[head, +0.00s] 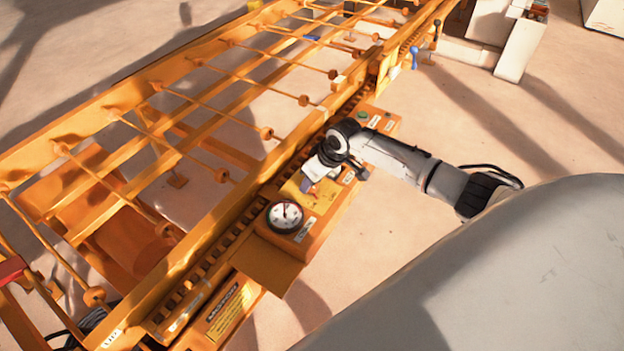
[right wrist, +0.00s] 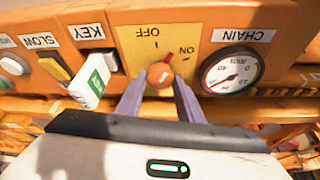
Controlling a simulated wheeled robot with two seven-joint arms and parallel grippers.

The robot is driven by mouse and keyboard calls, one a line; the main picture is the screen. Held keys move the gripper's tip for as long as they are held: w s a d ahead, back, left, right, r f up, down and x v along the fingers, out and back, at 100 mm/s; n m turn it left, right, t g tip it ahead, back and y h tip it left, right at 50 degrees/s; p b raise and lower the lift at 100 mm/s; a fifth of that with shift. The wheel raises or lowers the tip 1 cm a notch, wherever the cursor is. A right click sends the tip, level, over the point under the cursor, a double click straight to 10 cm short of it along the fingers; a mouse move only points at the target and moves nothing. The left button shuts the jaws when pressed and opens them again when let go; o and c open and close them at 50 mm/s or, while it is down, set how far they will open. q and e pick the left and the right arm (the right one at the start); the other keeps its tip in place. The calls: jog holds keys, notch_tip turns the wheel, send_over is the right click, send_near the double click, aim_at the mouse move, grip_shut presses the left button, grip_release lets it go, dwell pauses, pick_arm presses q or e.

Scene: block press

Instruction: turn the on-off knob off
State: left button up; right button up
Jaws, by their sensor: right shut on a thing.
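The on-off knob (right wrist: 159,75) is a round orange-red knob with a red pointer on a yellow plate (right wrist: 205,38). The labels appear upside down in the right wrist view. The pointer leans up and right, nearer the ON mark than the OFF mark. My right gripper (right wrist: 160,92) is shut on the knob, with one grey-purple finger on each side of it. In the head view my right gripper (head: 315,172) is at the yellow part of the orange control box, and the arm hides much of the knob. My left gripper is not in view.
Beside the knob are a round CHAIN gauge (right wrist: 232,72), a white-and-green KEY piece (right wrist: 93,82) that sticks out near my fingers, and a yellow SLOW switch (right wrist: 53,68). The orange machine frame (head: 200,255) runs behind the box. Open floor (head: 410,240) lies to the right.

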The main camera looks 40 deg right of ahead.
jog(key=shift+d+f+n+y+b, duration=0.15)
jog(key=shift+n+y+b, duration=0.3)
jog(key=shift+n, duration=0.55)
jog(key=n+g+y+b, duration=0.1)
jog(key=n+b, duration=0.2)
jog(key=n, duration=0.1)
jog(key=shift+w, duration=0.1)
jog(key=shift+n+b, duration=0.3)
jog(key=shift+b, duration=0.05)
jog(key=shift+y, duration=0.25)
jog(key=shift+g, duration=0.3)
jog(key=o, duration=1)
jog(key=shift+o, duration=0.3)
